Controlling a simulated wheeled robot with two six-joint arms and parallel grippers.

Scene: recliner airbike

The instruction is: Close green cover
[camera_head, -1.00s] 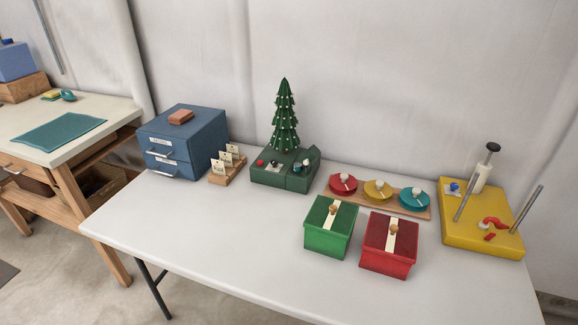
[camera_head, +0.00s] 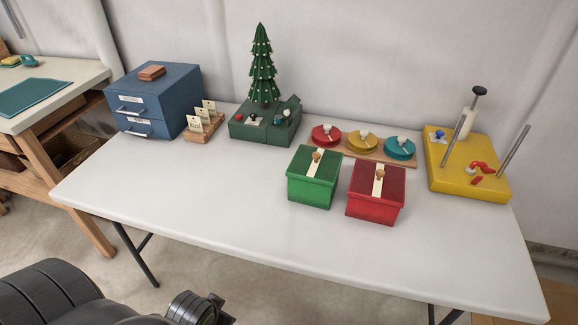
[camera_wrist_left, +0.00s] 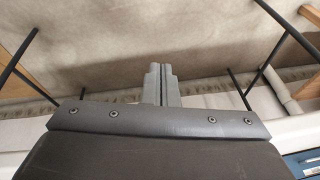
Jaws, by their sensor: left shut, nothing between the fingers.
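A green box (camera_head: 314,184) stands on the table. Its green cover (camera_head: 331,164) has a cream strip and a small wooden knob, and appears to sit on top of the box. Any small gap under the cover is too fine to tell. In the left wrist view my left gripper (camera_wrist_left: 161,84) is shut and empty, with its fingers together against a background of floor and table legs. It is away from the green box, which is not in that view. In the head view black parts of my arm show at bottom left. My right gripper is not in view.
A red box (camera_head: 377,206) stands just right of the green one. Behind are a wooden board with red, yellow and teal round dishes (camera_head: 400,148) and a green tree base (camera_head: 250,133). A yellow block with rods (camera_head: 470,180) is right. The table's front left (camera_head: 190,185) is clear.

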